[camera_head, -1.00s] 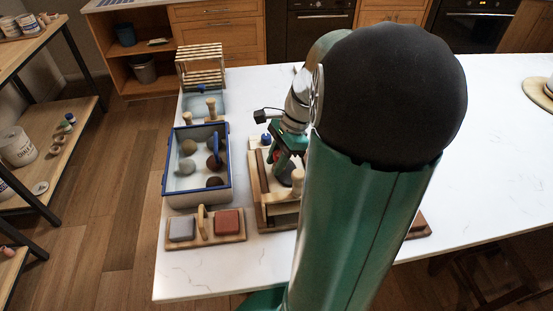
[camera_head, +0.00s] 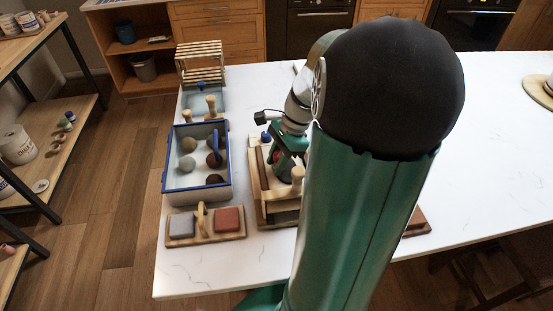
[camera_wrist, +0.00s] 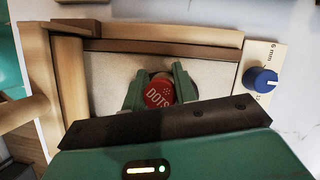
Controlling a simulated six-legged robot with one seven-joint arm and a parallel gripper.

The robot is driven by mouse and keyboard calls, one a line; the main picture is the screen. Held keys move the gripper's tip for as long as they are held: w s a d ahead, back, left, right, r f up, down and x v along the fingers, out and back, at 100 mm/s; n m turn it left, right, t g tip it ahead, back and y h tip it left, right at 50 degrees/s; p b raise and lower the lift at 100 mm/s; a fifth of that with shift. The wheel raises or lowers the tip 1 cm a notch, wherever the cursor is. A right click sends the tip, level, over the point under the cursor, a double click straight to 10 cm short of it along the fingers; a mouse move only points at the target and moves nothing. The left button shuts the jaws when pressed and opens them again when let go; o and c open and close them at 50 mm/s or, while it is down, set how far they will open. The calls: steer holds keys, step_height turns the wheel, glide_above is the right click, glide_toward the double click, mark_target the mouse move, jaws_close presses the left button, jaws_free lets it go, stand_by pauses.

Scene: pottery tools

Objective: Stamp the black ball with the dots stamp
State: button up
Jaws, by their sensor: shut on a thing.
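My gripper (camera_wrist: 160,88) is shut on the dots stamp (camera_wrist: 157,94), whose round red top reads "DOTS" in the wrist view. The green fingers stand on either side of it, above a pale surface framed by wooden strips (camera_wrist: 175,32). The stamp's lower end is hidden. In the head view my gripper (camera_head: 287,158) is over the wooden frame, partly behind my arm. A blue-rimmed tray (camera_head: 167,160) to its left holds several balls, among them a dark one (camera_head: 215,180). I cannot tell for sure which ball is black, or whether one lies under the stamp.
A blue knob (camera_wrist: 262,80) sits on a scale marked "6 mm" at the frame's right. A wooden board with a grey and a red pad (camera_head: 228,220) lies in front of the tray. A slatted rack (camera_head: 200,65) stands behind. The counter's right is mostly clear.

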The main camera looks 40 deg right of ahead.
stand_by(0.4)
steer(key=shift+r, duration=3)
